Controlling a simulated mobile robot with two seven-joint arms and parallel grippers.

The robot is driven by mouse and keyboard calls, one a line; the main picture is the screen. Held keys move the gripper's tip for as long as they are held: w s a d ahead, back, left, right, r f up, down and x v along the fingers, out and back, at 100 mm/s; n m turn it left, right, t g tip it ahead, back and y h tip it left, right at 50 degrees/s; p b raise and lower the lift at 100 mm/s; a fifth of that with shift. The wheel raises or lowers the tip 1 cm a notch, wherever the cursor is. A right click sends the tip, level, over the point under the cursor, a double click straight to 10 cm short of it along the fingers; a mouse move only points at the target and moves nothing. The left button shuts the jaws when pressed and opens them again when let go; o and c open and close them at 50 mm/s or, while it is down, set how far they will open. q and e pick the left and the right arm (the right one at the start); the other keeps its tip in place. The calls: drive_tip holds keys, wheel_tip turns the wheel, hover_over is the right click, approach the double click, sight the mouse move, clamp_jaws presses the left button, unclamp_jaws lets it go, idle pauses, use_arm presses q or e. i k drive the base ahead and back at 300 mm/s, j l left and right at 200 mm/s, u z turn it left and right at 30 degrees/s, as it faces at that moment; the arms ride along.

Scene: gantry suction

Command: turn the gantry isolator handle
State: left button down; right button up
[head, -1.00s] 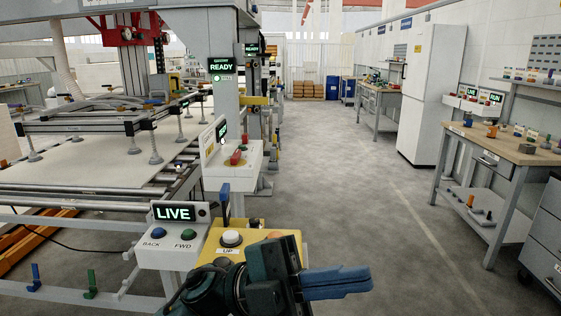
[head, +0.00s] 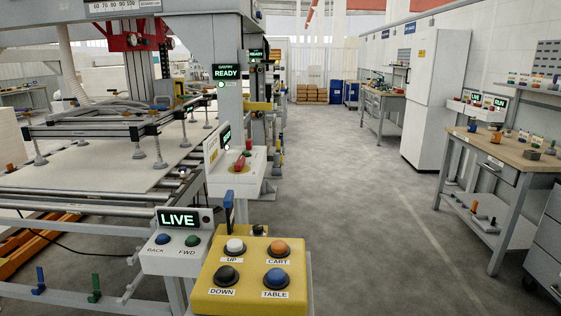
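Neither of my grippers is in view.
A yellow pendant box (head: 252,300) with UP, CART, DOWN and TABLE buttons is close in front. Left of it is a white BACK/FWD box (head: 172,262) with a LIVE display (head: 178,219); an upright blue lever (head: 229,206) stands between. The floor aisle (head: 365,210) is clear.

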sight(238, 166)
drive_tip(key=i+l, duration=0.25)
drive_tip(key=l, duration=0.15)
drive_tip(key=i+l, duration=0.55)
drive_tip(key=l, duration=0.3)
drive_tip(key=i+l, duration=0.25)
drive_tip(key=l, duration=0.15)
drive_tip(key=u, duration=0.05)
